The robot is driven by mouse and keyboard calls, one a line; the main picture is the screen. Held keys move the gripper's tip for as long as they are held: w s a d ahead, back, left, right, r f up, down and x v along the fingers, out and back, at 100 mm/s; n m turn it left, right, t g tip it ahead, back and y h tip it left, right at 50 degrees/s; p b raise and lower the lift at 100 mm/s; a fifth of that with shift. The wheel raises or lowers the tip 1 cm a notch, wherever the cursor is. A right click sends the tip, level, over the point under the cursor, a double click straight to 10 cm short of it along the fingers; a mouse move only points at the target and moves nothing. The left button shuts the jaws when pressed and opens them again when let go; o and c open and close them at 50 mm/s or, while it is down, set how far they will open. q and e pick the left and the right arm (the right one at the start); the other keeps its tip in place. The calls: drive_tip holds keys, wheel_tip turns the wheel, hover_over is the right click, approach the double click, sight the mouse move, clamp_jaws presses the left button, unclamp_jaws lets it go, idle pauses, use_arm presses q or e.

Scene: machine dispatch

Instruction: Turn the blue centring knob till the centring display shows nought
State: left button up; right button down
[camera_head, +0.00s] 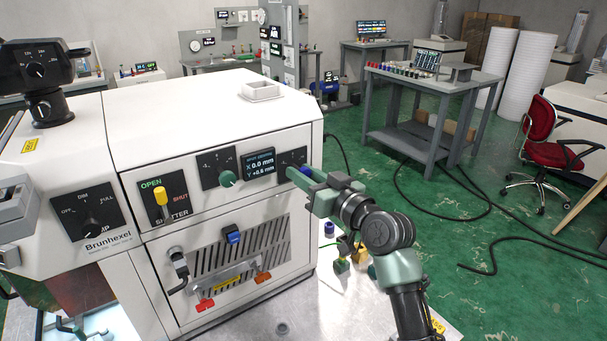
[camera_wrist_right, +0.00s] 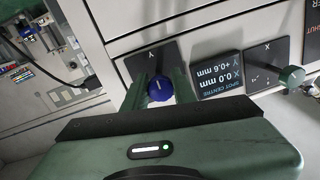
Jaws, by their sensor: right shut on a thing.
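The blue centring knob (camera_head: 305,170) sits on a dark plate at the right end of the white machine's front. My right gripper (camera_head: 298,175) is shut on it, and its fingers hide part of it in the head view. In the right wrist view the blue knob (camera_wrist_right: 160,88) is between the two green fingers, with a pale pointer line on it; the plate is marked Y. The centring display (camera_head: 259,163) reads X 0.0 mm and Y +0.6 mm. It shows upside down in the wrist view (camera_wrist_right: 217,76).
A green knob (camera_head: 227,178) on a similar plate is left of the display. A yellow shutter lever (camera_head: 161,197) is farther left. Small coloured items stand below my right arm.

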drive_tip(key=shift+m, duration=0.3)
drive_tip(key=m+p, duration=0.2)
drive_tip(key=shift+m, duration=0.4)
drive_tip(key=shift+m+p, duration=0.8)
drive_tip(key=shift+m, duration=1)
drive_tip(key=c, duration=1.1)
unclamp_jaws()
drive_tip(key=shift+c, duration=0.2)
